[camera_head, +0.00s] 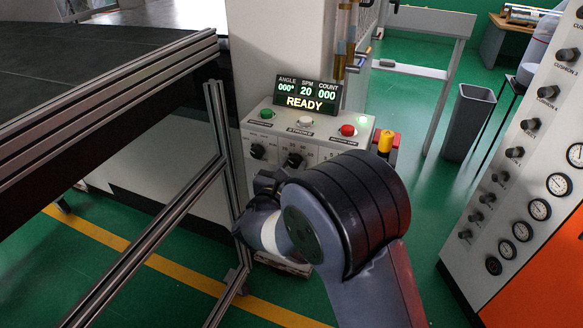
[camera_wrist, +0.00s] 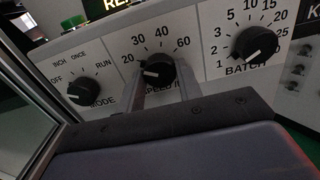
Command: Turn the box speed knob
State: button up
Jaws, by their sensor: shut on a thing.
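The speed knob (camera_wrist: 160,68) is black and round with a pale pointer. It sits in the middle of the wrist view, on a scale from 20 to 60. The pointer is at the left, near 20. My gripper (camera_wrist: 161,80) has one finger at each side of this knob and is shut on it. In the head view the speed knob (camera_head: 293,160) shows on the light control box (camera_head: 319,155) just above my arm. The fingers are hidden there behind my wrist. The display (camera_head: 307,93) reads SPM 20 and READY.
The mode knob (camera_wrist: 80,92) is close at the left and the batch knob (camera_wrist: 254,45) at the right. Green, white and red (camera_head: 347,130) buttons sit above. A metal frame (camera_head: 228,170) stands left of the box. A gauge cabinet (camera_head: 530,170) stands at the right.

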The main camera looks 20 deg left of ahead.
jog(key=shift+f+b, duration=0.15)
jog(key=shift+b, duration=0.35)
jog(key=m+b, duration=0.1)
jog(key=b, duration=0.1)
jog(key=m+b, duration=0.2)
jog(key=b, duration=0.1)
jog(key=shift+f, duration=0.25)
jog(key=m+b, duration=0.4)
jog(key=b, duration=0.3)
jog(key=shift+m, duration=0.3)
jog(key=m+b, duration=0.5)
jog(key=b, duration=0.3)
jog(key=m+b, duration=0.1)
jog(key=b, duration=0.1)
jog(key=m+b, duration=0.1)
jog(key=m, duration=0.1)
jog(key=shift+r+b, duration=0.3)
jog(key=shift+b, duration=0.05)
jog(key=o, duration=1)
jog(key=shift+r, duration=0.1)
